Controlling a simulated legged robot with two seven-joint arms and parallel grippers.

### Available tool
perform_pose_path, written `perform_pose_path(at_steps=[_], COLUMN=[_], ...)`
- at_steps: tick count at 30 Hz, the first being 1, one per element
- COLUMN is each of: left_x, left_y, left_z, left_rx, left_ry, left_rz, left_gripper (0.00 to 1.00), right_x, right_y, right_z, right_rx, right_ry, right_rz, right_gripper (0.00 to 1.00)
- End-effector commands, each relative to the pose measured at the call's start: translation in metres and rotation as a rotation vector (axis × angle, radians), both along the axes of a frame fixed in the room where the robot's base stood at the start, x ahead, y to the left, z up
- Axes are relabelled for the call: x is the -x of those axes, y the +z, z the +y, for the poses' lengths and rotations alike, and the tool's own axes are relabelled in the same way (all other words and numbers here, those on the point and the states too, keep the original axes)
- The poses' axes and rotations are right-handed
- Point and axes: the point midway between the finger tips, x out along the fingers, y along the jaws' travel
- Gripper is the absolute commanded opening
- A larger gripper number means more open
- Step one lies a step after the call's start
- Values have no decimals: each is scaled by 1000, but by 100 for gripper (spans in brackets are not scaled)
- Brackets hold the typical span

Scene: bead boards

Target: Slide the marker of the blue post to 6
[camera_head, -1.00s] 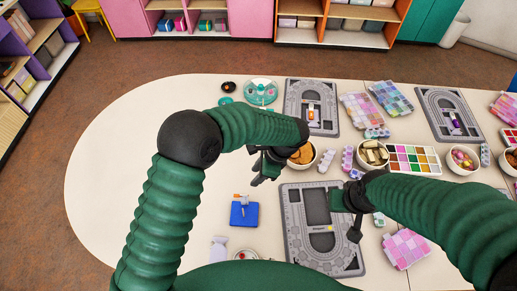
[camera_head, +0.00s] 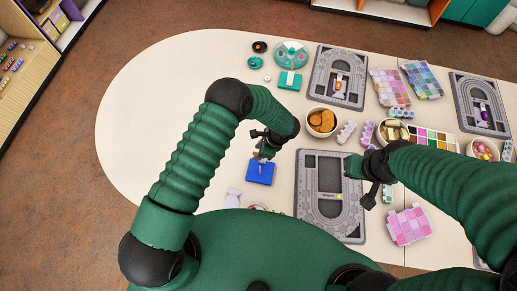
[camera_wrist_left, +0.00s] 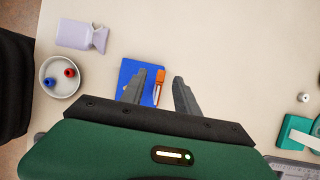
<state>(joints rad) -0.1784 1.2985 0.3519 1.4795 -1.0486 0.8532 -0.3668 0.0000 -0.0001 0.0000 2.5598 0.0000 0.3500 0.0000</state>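The blue post stands on a square blue base (camera_head: 261,174), left of the near grey bead board. In the left wrist view the blue base (camera_wrist_left: 128,72) carries a slim pale post (camera_wrist_left: 156,92) with orange at its upper part. Any numbers and the marker's exact setting are too small to read. My left gripper (camera_head: 263,142) is over the far edge of the base.
The near bead board (camera_head: 308,215) lies right of the blue base. A white dish (camera_wrist_left: 48,88) with red and blue beads and a lilac bag (camera_wrist_left: 75,34) lie left in the wrist view. A bowl of orange pieces (camera_head: 321,122) stands behind. The table's left part is clear.

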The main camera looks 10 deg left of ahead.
Motion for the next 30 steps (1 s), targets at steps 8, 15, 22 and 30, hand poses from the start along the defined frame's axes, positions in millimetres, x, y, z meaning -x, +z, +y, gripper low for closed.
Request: perform_pose_path(at_steps=[8,15,22,30], left_x=[-1,-1,-1,-1], left_y=[-3,-2,-2,-8], left_z=[1,1,1,1], left_rx=[0,0,0,0], left_ry=[-1,-1,-1,-1], left_rz=[1,0,0,0], left_gripper=[36,5,0,0], right_x=[0,0,0,0], right_y=[0,0,0,-6], right_z=[0,0,0,0], right_rx=[0,0,0,0], right_ry=[0,0,0,0], right_rz=[0,0,0,0], right_gripper=[0,0,0,0])
